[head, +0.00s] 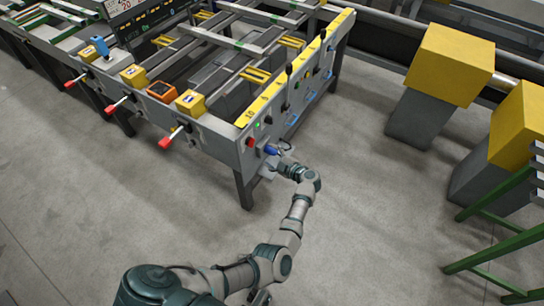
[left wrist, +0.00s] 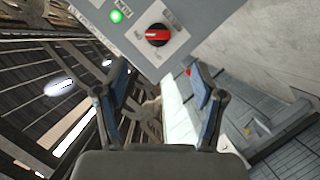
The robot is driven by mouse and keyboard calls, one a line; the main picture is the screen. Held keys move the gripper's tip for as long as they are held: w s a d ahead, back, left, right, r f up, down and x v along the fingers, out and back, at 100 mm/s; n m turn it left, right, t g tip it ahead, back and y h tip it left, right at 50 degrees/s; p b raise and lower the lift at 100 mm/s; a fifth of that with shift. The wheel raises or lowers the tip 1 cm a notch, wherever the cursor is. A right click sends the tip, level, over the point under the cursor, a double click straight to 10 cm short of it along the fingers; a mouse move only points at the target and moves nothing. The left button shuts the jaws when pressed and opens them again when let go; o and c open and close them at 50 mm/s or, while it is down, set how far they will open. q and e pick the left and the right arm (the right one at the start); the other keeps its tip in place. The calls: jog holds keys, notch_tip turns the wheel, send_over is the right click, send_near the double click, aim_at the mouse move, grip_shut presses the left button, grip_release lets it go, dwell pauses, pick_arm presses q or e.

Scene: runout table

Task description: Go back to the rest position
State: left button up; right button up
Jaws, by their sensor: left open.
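My left arm reaches out to the near end of the runout table (head: 222,133). My left gripper (head: 276,153) is beside the table's end panel, just below and right of a red control (head: 250,142). In the left wrist view my left gripper (left wrist: 160,84) is open, its two fingers apart with nothing held between them. A red rotary switch (left wrist: 157,35) on a grey panel (left wrist: 185,20) is ahead of the fingers, apart from them. A lit green lamp (left wrist: 116,16) is left of the switch. My right gripper does not show.
Red-tipped handles (head: 168,139) stick out from the table's left side. A yellow strip (head: 295,70) with several controls runs along its right side. Yellow-topped grey blocks (head: 450,65) and a green frame (head: 495,235) stand at the right. The grey floor between is clear.

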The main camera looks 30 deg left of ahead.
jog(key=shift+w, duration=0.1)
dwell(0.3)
pick_arm(q)
jog(key=s+d+f+m+t+h+p, duration=0.3)
jog(key=s+d+f+m+h, duration=0.2)
jog(key=s+f+m+h, duration=0.45)
jog(key=s+d+f+m+t+h+p, duration=0.2)
jog(key=s+d+f+m+t+h, duration=0.3)
jog(key=f+m, duration=0.55)
jog(key=s+f+m+g+p, duration=0.1)
jog(key=s+f+g, duration=0.3)
jog(key=s, duration=1.1)
jog(key=s+f+m+g+p, duration=0.1)
jog(key=s+f+m+g, duration=0.3)
jog(key=s, duration=1.2)
jog(key=a+f+g, duration=0.1)
jog(key=g, duration=0.2)
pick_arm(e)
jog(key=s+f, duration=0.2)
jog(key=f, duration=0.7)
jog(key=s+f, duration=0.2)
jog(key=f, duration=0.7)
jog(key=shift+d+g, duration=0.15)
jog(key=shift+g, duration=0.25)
